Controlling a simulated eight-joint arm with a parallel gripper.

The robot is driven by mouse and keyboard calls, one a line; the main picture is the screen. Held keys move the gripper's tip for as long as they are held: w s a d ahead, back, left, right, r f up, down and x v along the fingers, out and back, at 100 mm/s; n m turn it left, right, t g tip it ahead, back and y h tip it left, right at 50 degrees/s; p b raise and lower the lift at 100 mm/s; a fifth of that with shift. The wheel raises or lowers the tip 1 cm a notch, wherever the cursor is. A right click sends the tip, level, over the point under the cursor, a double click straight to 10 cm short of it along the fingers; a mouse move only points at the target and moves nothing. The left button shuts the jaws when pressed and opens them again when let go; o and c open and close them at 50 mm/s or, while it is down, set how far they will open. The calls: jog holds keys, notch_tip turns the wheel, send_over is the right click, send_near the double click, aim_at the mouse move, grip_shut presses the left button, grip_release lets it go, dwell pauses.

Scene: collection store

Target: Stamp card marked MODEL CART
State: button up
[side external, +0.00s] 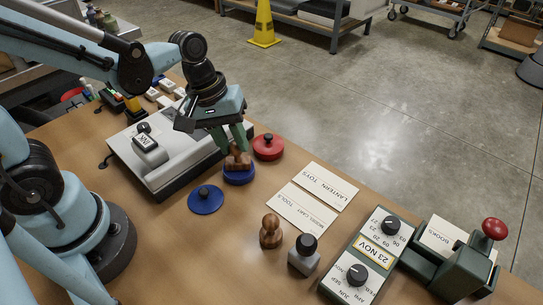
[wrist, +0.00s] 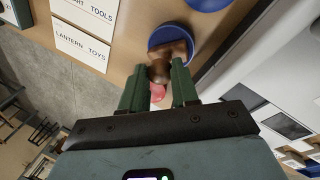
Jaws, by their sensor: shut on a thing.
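My gripper (side external: 236,151) is shut on a wooden-handled stamp (side external: 238,161), which is at a round blue ink pad (side external: 239,178). The wrist view shows the stamp (wrist: 171,52) between my green fingers (wrist: 158,68), over the blue pad (wrist: 153,38). I cannot tell whether its face presses on the pad. The MODEL CART card (side external: 302,207), which also reads TOOLS, lies flat on the table, right of the pad. Its visible face carries no clear stamp mark. The LANTERN TOYS card (side external: 325,186) lies beside it on the far side.
A blue lid (side external: 205,200) and a red round pad (side external: 267,148) are near the blue pad. A second wooden stamp (side external: 271,233) and a black-knobbed grey stamp (side external: 303,256) stand in front of the cards. A date block (side external: 371,249) and a red-knobbed green press (side external: 457,262) stand at right.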

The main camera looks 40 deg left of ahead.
dwell(0.4)
jog(key=shift+r, duration=3.5)
jog(key=w+d+f+m+g, duration=0.1)
jog(key=w+d+m, duration=0.1)
jog(key=d+m, duration=0.5)
jog(key=w+d+f+m+g, duration=0.1)
jog(key=w+d+m, duration=0.1)
jog(key=d, duration=1)
jog(key=shift+h, duration=0.3)
jog(key=shift+s+a+f, duration=0.1)
jog(key=shift+a+f, duration=0.05)
jog(key=shift+f, duration=1.3)
jog(key=shift+a+f, duration=0.15)
jog(key=shift+f, duration=1.3)
jog(key=shift+f, duration=0.55)
jog(key=shift+r, duration=0.1)
notch_tip(320, 180, up, 7)
